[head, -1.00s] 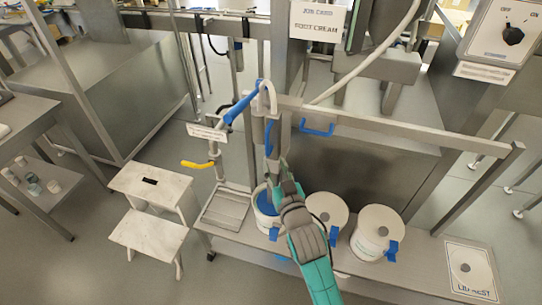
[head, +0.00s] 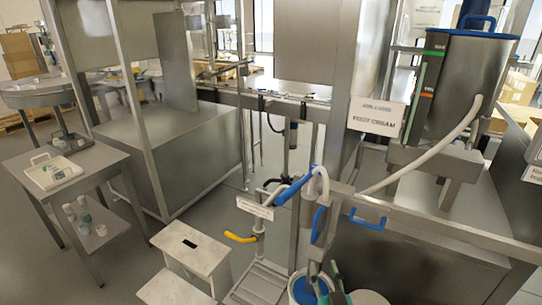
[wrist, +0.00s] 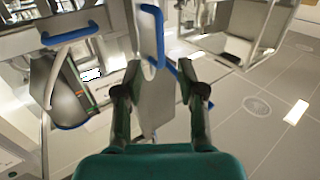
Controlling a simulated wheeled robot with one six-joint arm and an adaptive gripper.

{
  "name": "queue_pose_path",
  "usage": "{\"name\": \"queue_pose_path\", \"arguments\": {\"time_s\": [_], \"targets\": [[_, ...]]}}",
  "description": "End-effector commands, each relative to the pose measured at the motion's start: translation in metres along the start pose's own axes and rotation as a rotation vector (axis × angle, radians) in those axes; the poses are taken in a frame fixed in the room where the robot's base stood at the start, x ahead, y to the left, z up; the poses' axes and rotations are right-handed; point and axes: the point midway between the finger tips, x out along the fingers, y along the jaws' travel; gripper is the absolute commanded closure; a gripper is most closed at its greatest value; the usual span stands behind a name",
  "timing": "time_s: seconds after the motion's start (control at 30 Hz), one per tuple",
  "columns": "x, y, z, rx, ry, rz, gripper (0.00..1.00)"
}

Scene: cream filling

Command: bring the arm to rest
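My gripper (wrist: 159,68) is open in the wrist view. Its two dark green fingers stand apart, with no object clearly held between them. A blue handle (wrist: 160,25) lies beyond the fingertips. In the head view only the top of my gripper (head: 331,276) shows at the bottom edge, so its state is unclear there. It is beside the filling nozzle pipe (head: 316,255), just right of a white bucket (head: 293,297) with blue inside. I cannot tell whether the gripper touches the pipe. The rest of the arm is out of the head view.
A steel rail (head: 440,229) with a blue handle (head: 367,222) runs right of the nozzle. A steel hopper (head: 458,85) stands behind it. A white step stool (head: 190,250) and a side table (head: 95,165) are at left. Open floor (head: 225,207) lies between them and the machines.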

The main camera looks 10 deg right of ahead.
Motion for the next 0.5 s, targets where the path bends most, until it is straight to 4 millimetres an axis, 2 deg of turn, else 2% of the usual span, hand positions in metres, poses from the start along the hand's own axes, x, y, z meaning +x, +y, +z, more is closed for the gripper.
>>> {"name": "queue_pose_path", "arguments": {"time_s": [0.17, 0.3, 0.5], "targets": [[-0.034, 0.002, 0.026, -0.005, -0.029, -0.009, 0.61], [-0.079, 0.004, 0.052, -0.011, -0.057, -0.020, 0.61], [-0.145, 0.007, 0.080, -0.016, -0.097, -0.034, 0.61]]}}
